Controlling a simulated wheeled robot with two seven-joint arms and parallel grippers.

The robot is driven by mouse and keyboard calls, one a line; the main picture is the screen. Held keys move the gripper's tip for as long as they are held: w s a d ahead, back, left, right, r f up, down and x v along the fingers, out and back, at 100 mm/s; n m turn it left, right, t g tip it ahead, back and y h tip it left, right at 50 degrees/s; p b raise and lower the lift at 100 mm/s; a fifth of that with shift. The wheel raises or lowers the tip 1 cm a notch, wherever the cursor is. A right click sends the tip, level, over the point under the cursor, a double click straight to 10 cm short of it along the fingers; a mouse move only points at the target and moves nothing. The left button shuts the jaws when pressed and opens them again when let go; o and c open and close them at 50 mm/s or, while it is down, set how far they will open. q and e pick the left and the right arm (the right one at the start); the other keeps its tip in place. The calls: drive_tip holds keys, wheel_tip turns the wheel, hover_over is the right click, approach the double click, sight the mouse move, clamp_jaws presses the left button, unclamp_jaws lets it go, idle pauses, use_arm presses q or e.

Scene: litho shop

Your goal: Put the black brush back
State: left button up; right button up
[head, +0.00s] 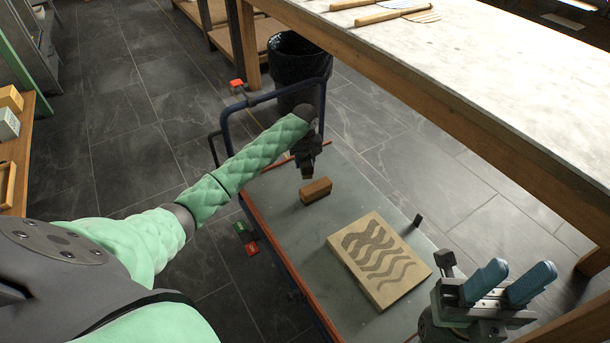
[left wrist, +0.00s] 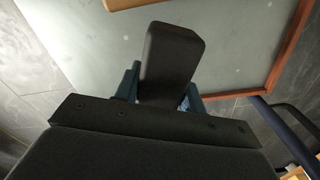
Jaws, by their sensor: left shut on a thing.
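My left gripper (head: 306,160) is over the far end of the trolley top. In the left wrist view its two blue fingers are shut on a dark block-like thing (left wrist: 170,60), which looks like the black brush. Its lower end and what it touches cannot be made out. Just in front of the gripper a brown block (head: 316,190) sits on the trolley top (head: 285,215); whether they touch is unclear. My right gripper (head: 507,285) is at the lower right, with its blue fingers apart and nothing between them.
A stone slab with dark wavy stripes (head: 378,258) lies on the trolley, with a small black piece (head: 418,220) beside it. A blue handle rail (head: 262,98) rises at the far end. A black bin (head: 290,60) stands behind. A large worktable (head: 450,60) is at the right.

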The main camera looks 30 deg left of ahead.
use_arm(q)
wheel_tip(320, 180, down, 5)
drive_tip(key=shift+b, duration=0.65)
drive_tip(key=shift+f, duration=0.35)
drive_tip(key=o, duration=0.9)
